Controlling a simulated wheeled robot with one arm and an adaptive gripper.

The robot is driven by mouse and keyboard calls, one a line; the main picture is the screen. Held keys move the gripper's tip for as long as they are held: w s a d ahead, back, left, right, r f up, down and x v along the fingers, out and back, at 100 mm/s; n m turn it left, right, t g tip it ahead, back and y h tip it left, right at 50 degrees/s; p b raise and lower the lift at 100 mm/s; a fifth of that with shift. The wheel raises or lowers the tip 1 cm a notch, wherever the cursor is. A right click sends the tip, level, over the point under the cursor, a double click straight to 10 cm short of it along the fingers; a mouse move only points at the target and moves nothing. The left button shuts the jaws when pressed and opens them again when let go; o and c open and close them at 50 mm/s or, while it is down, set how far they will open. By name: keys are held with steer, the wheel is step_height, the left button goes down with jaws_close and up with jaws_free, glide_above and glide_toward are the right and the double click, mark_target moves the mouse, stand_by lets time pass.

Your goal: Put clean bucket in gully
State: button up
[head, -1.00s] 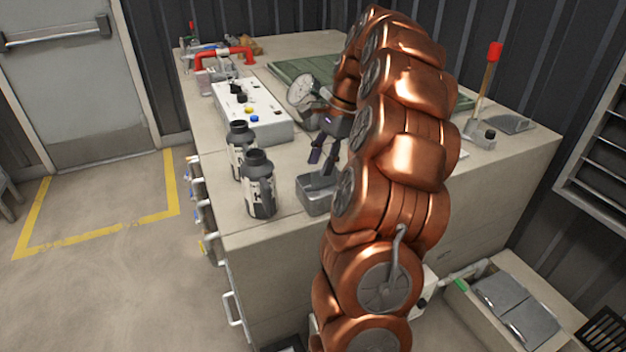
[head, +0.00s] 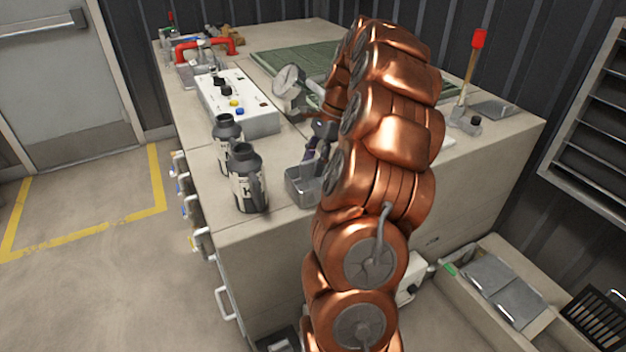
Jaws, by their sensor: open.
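A small grey metal bucket (head: 302,188), open at the top, stands upright on the bench top near its front edge. My gripper (head: 314,158) is open, with its dark fingers pointing down at the bucket's back rim. My copper arm hides the bucket's right side and part of the gripper, so I cannot tell whether they touch. A low beige trough (head: 456,290) on the floor at the lower right, with grey plates (head: 505,285) in it, looks like the gully. Whether the bucket is clean inside cannot be made out.
Two dark bottles (head: 248,180) stand just left of the bucket. Behind are a white control box (head: 238,103), a round gauge (head: 289,81) and a red pipe (head: 207,46). A red-topped lever (head: 470,75) rises at the bench's right. The floor at left is clear.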

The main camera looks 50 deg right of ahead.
mark_target(308, 175)
steer(key=shift+x, duration=1.55)
jaws_close()
